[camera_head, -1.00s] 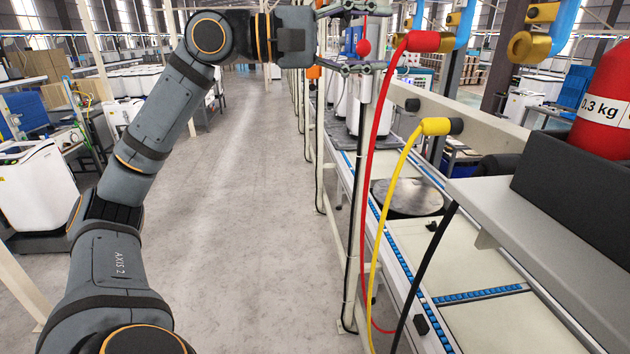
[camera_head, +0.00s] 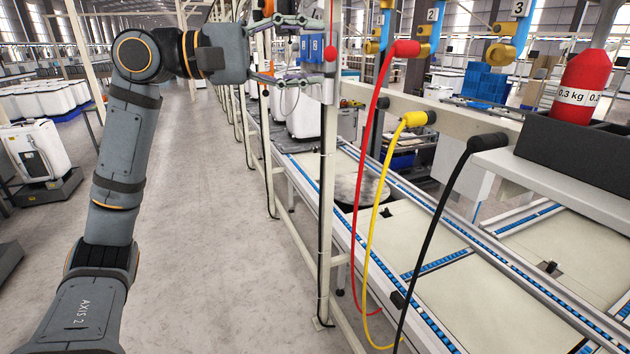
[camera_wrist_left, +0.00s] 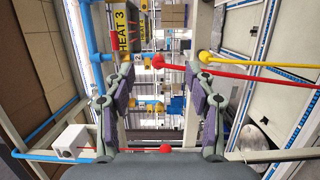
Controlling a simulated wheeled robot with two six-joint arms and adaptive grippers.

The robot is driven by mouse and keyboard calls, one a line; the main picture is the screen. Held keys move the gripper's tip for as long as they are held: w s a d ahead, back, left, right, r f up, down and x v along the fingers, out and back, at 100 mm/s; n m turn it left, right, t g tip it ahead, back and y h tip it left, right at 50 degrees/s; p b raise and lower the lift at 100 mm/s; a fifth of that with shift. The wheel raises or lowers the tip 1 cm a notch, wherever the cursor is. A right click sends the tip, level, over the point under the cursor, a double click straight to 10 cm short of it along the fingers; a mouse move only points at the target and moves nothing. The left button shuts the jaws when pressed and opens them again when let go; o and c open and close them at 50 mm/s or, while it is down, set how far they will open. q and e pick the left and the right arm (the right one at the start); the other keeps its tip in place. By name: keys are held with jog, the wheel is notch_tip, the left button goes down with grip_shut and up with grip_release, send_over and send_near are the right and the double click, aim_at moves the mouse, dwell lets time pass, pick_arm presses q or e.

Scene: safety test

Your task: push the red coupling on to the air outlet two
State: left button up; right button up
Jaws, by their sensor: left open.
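The red coupling (camera_head: 403,48) sits at the upper end of a red hose that hangs in a long loop. It also shows in the left wrist view (camera_wrist_left: 157,62), ahead of the fingers. Air outlet two (camera_head: 424,50) is a brass fitting under a blue pipe marked 2, just right of the coupling. I cannot tell whether they touch. My left gripper (camera_head: 325,54) is open, left of the red coupling and apart from it. Its spread fingers with purple pads show in the left wrist view (camera_wrist_left: 160,85). My right gripper is out of view.
A red ball (camera_head: 330,53) appears between my left fingers; its depth is unclear. A yellow coupling (camera_head: 414,119) and a black one (camera_head: 488,142) are on the beam. Outlet 3 (camera_head: 506,53) is farther right. A red 0.3 kg weight (camera_head: 583,85) stands at right.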

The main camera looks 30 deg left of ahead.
pick_arm(q)
jog(key=w+d+m+g+h, duration=0.1)
jog(key=d+m+g+h, duration=0.2)
jog(key=d+g, duration=0.35)
jog(key=w+d+f+n+t+y, duration=0.1)
jog(key=w+f+n+t+y, duration=0.1)
jog(key=w+f+t, duration=0.35)
jog(key=w+a+f+n+t+y, duration=0.2)
jog(key=w+a+f+y, duration=0.1)
jog(key=f, duration=0.4)
jog(key=w+a+f+n+t+y, duration=0.3)
jog(key=a+f, duration=0.1)
jog(key=f, duration=0.4)
jog(key=w+a+f+n+t+y, duration=0.2)
jog(key=w+a+f+n+y, duration=0.1)
jog(key=f, duration=0.5)
jog(key=shift+w+a+f+y, duration=0.25)
jog(key=shift+w+y, duration=0.15)
jog(key=shift+w, duration=0.1)
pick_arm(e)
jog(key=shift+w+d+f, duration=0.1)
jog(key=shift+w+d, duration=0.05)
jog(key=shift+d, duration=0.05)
pick_arm(q)
jog(key=shift+d, duration=0.1)
